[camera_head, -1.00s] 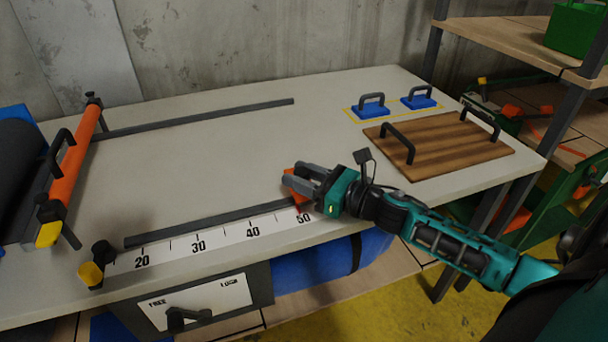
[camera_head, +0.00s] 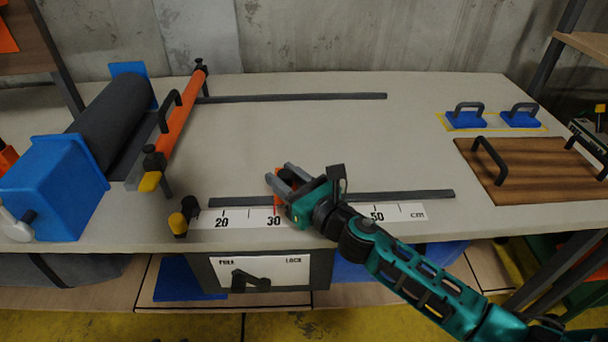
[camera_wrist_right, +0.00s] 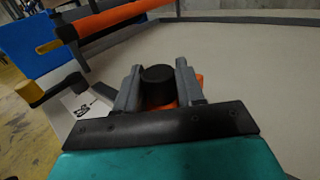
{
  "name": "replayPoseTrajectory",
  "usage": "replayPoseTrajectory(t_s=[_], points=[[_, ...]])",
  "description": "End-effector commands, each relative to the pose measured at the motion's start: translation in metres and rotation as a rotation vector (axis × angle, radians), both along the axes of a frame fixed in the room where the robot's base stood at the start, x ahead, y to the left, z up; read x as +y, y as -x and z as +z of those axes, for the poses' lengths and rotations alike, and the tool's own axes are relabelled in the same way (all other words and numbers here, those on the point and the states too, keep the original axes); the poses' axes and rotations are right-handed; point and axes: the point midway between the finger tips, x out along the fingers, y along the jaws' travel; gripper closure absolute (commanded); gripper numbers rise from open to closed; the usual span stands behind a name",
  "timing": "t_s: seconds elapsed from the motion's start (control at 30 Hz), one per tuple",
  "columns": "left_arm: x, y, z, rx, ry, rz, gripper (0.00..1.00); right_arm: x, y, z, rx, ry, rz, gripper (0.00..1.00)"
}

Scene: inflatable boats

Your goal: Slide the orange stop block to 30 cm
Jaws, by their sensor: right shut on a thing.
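The orange stop block (camera_head: 279,181) sits on the near dark rail (camera_head: 400,194) beside the white scale strip (camera_head: 246,218). Its red pointer line stands at about the 30 mark. My right gripper (camera_head: 281,178) is shut on the block and hides much of it. In the right wrist view, the two grey fingers flank a black knob (camera_wrist_right: 158,84) with orange (camera_wrist_right: 199,86) of the block behind it. The 40 mark is hidden by my right gripper and arm. My left gripper is not in view.
An orange bar (camera_head: 182,118) with a black handle stands left, by a dark roll (camera_head: 113,107) with blue ends. A yellow-tipped lever (camera_head: 180,222) is at the strip's left end. Blue handled blocks (camera_head: 466,119) and a wooden board (camera_head: 520,168) lie right. The table middle is clear.

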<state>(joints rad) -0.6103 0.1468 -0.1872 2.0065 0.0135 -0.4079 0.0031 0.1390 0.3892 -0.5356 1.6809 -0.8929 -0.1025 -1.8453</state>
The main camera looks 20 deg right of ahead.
Motion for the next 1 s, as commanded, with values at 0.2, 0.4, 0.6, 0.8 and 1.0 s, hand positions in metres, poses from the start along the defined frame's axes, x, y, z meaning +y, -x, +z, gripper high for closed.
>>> replayPoseTrajectory(t_s=[0.2, 0.4, 0.6, 0.8, 1.0], points=[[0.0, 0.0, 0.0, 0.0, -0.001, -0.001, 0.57, 0.002, 0.0, 0.0, 0.001, -0.002, 0.001, 1.0], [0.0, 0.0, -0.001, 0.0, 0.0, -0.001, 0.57, 0.002, 0.0, 0.0, 0.001, -0.002, 0.001, 0.58], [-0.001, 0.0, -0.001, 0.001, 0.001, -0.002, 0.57, 0.002, 0.0, 0.0, 0.0, -0.001, 0.0, 0.43], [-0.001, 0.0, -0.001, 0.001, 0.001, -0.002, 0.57, 0.001, 0.0, -0.001, 0.001, 0.0, -0.001, 0.43], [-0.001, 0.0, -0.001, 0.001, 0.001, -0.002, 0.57, -0.006, 0.016, -0.002, 0.002, 0.002, 0.0, 0.43]])
